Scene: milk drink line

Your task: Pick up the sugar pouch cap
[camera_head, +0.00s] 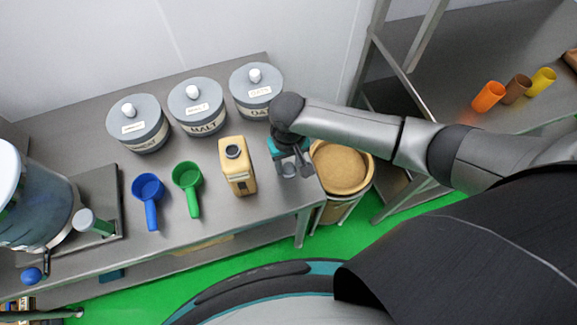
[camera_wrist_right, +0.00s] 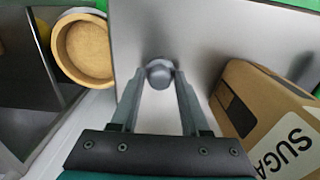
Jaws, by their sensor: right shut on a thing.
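The tan sugar pouch (camera_head: 239,175) stands upright on the steel table, with a dark round opening at its top. It also shows at the right of the wrist view (camera_wrist_right: 262,118), with part of the word "SUGAR" visible. My right gripper (camera_head: 290,171) is just right of the pouch, near the table's right end. In the wrist view its fingertips (camera_wrist_right: 159,76) are shut on the small grey sugar pouch cap (camera_wrist_right: 159,71). The cap is apart from the pouch. I cannot tell whether it touches the table. My left gripper is not in view.
Lidded canisters, including malt (camera_head: 197,107) and oats (camera_head: 256,92), line the back of the table. A blue scoop (camera_head: 149,192) and a green scoop (camera_head: 188,180) lie left of the pouch. A tan-filled barrel (camera_head: 342,168) stands beyond the right edge. Coloured cups (camera_head: 488,97) stand on another table.

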